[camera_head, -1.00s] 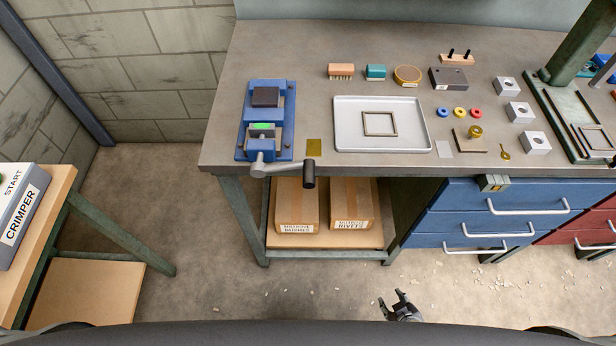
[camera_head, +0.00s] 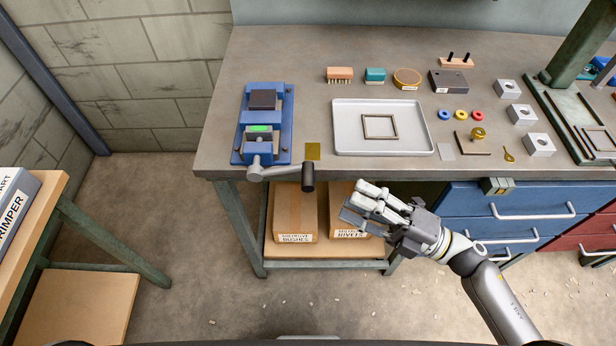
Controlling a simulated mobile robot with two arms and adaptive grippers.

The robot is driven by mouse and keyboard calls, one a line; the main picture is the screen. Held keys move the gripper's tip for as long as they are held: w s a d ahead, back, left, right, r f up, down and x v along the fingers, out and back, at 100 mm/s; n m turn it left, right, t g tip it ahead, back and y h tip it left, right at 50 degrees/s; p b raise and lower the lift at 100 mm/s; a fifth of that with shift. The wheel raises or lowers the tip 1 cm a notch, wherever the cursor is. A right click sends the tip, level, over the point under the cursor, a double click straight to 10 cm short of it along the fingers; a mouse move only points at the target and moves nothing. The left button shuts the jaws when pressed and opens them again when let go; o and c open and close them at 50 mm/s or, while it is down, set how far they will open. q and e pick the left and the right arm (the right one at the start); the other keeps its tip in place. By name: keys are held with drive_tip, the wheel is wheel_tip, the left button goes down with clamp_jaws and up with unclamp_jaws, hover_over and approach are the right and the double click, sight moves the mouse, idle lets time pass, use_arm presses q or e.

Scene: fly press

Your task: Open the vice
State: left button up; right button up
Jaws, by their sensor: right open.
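The blue vice (camera_head: 281,143) is mounted at the left front corner of the workbench. A green strip (camera_head: 260,128) shows between its blocks; I cannot tell how wide the jaws stand. Its grey crank (camera_head: 280,171) extends right past the bench's front edge and ends in a dark handle (camera_head: 308,177). My right gripper (camera_head: 357,206) is open and empty, in front of the bench, to the right of and lower in the picture than the handle, apart from it. My left gripper is not in view.
Cardboard boxes (camera_head: 295,215) sit on the shelf below. A crimper table (camera_head: 40,200) stands at the left. Floor between them is free.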

sight(308, 178)
drive_tip(key=p+x, duration=0.3)
drive_tip(key=x, duration=0.6)
drive_tip(key=shift+w+a+r, duration=0.1)
drive_tip(key=shift+a+r, duration=0.1)
drive_tip(key=shift+r, duration=0.05)
drive_tip(key=shift+w+a, duration=0.2)
drive_tip(key=shift+a, duration=0.35)
clamp_jaws()
drive_tip(key=shift+r, duration=0.1)
